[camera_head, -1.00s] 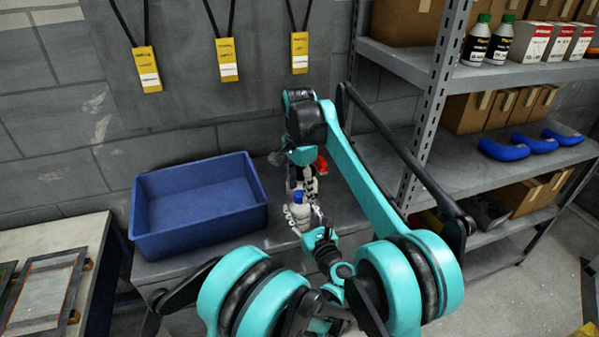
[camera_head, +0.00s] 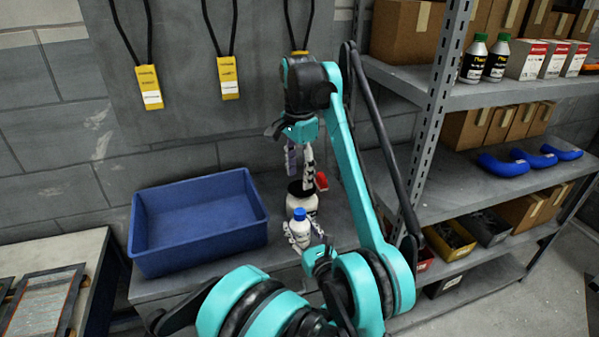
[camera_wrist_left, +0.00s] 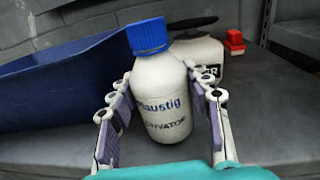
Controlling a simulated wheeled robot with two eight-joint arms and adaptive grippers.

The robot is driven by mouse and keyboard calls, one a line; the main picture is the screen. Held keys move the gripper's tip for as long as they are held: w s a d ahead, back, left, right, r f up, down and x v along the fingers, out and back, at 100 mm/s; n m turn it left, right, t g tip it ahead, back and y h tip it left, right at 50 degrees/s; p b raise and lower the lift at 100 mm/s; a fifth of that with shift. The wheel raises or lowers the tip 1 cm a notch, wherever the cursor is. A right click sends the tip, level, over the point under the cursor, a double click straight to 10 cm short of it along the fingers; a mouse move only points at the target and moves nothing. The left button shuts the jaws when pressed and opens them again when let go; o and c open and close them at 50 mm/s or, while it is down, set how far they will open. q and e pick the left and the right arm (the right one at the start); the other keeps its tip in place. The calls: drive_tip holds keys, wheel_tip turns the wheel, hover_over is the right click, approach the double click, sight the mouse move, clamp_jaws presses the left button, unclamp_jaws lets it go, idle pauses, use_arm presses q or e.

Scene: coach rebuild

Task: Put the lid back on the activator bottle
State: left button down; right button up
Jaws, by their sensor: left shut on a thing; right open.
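The activator bottle (camera_head: 301,230) is white with a blue lid (camera_head: 299,214) sitting on its top. My left gripper (camera_head: 303,239) is shut around the bottle's body. In the left wrist view the bottle (camera_wrist_left: 165,100) stands between the two finger pads, its blue lid (camera_wrist_left: 147,36) on the neck and the label partly readable as an activator. Whether the lid is fully tight cannot be told. My right gripper (camera_head: 300,172) is open and empty, pointing down above and behind the bottle, clear of the lid.
A white jar with a dark top (camera_head: 309,201) stands just behind the bottle, and a red object (camera_head: 321,181) lies near it. A blue bin (camera_head: 142,226) stands on the bench at left. A metal shelf rack (camera_head: 439,105) rises at right.

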use_arm(q)
drive_tip(key=c, duration=0.6)
unclamp_jaws()
drive_tip(key=v, duration=1.2)
